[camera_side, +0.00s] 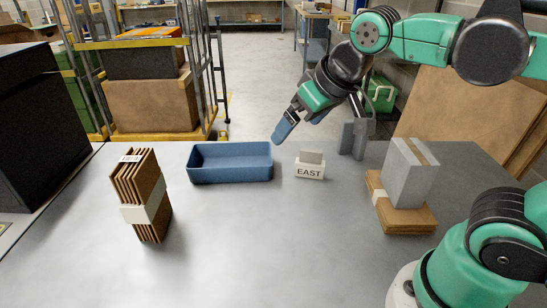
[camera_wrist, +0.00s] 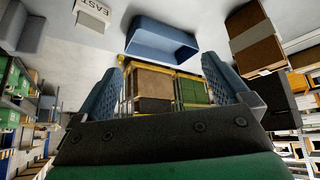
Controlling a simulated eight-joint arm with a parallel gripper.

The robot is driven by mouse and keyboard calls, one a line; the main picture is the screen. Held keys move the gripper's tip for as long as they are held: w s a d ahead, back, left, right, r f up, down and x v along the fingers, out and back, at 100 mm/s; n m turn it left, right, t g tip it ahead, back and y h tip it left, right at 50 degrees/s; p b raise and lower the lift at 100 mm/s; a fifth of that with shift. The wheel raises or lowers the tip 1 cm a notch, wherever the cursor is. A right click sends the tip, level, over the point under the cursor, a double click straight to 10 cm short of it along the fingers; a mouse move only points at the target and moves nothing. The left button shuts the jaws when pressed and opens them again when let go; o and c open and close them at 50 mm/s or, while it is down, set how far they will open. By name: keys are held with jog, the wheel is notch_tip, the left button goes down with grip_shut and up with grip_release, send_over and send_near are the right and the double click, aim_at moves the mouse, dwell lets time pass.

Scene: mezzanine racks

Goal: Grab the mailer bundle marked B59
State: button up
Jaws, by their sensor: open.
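One brown mailer bundle (camera_side: 150,190) stands upright on the left of the table with a white band around it and a small label on top; the label is too small to read. It also shows at the upper right of the wrist view (camera_wrist: 257,42). A second brown bundle (camera_side: 408,218) lies flat at the right under a grey taped box (camera_side: 410,172); no marking on it can be read. My gripper (camera_side: 300,121) has blue fingers, is open and empty, and hangs above the back of the table, apart from both bundles.
A blue open bin (camera_side: 231,177) stands at the back middle. Beside it are an EAST sign (camera_side: 310,171) and a grey upright holder (camera_side: 353,140). A dark box (camera_side: 38,130) stands at the far left. The front middle of the table is clear.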

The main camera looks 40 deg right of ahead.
jog(key=w+a+r+m+g+h, duration=0.1)
jog(key=w+a+r+m+h, duration=0.15)
jog(key=w+a, duration=0.4)
jog(key=m+t+h, duration=0.4)
jog(key=m+h, duration=0.2)
send_over(121, 184)
jog(key=s+a, duration=0.1)
notch_tip(121, 184, down, 4)
jog(key=shift+h, duration=0.25)
jog(key=f, duration=0.4)
jog(key=shift+s+a+f, duration=0.2)
jog(key=shift+a+f, duration=0.05)
jog(key=shift+f, duration=0.1)
jog(key=x, duration=0.4)
jog(key=shift+w+d+f, duration=0.1)
jog(key=shift+f, duration=0.05)
jog(key=shift+w+d+f, duration=0.3)
jog(key=shift+w+d, duration=0.1)
jog(key=shift+w, duration=0.05)
grip_shut()
